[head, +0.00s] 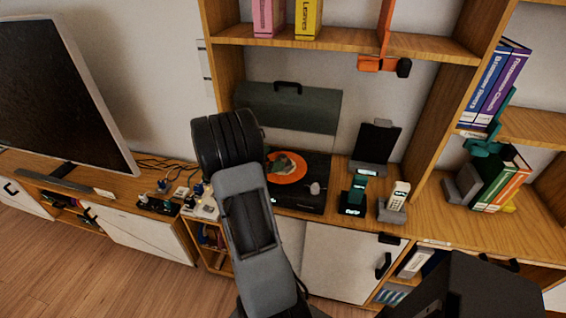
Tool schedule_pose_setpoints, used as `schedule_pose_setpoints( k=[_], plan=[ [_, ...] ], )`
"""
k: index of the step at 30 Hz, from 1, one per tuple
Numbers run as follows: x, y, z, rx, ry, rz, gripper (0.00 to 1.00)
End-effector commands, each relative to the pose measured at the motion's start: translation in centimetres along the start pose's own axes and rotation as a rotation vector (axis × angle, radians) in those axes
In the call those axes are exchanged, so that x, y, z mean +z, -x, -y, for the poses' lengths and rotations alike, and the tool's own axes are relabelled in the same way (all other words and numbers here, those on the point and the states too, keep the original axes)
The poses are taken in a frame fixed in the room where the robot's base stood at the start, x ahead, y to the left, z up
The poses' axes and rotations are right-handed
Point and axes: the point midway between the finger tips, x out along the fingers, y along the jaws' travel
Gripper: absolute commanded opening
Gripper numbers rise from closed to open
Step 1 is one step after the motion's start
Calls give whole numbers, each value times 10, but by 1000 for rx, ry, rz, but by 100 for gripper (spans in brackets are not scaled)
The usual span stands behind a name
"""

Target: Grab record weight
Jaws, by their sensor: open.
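A black record player (300,203) stands on the wooden cabinet at the centre, partly hidden behind my arm. An orange record (290,179) lies on it, with a green and tan patch (283,162) at its middle. A small pale rounded piece (315,188) sits at the player's right front; I cannot tell whether it is the record weight or part of the player. My arm rises from the bottom centre and covers the player's left side. My gripper does not show.
A dark green panel with a handle (288,106) stands behind the player. To its right are a black stand (376,143), a cordless phone (397,197) and books (499,182). Plugs and cables (178,198) lie to the left, near the television (62,90). Shelves (340,46) overhang the player.

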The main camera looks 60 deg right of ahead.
Motion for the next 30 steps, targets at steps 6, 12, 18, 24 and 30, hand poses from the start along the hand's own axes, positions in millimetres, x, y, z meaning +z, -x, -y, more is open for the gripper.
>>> schedule_pose_setpoints(
  k=[6, 12, 18, 24, 30],
  plan=[
    [-1, -15, 0, -3, 0, 0, 95],
    [-3, -42, 0, -3, 0, 0, 95],
    [-3, -54, -1, 0, -1, 0, 95],
    [-4, -55, -1, 0, -1, 0, 95],
    [-4, -55, -1, 0, -1, 0, 79]
  ],
)
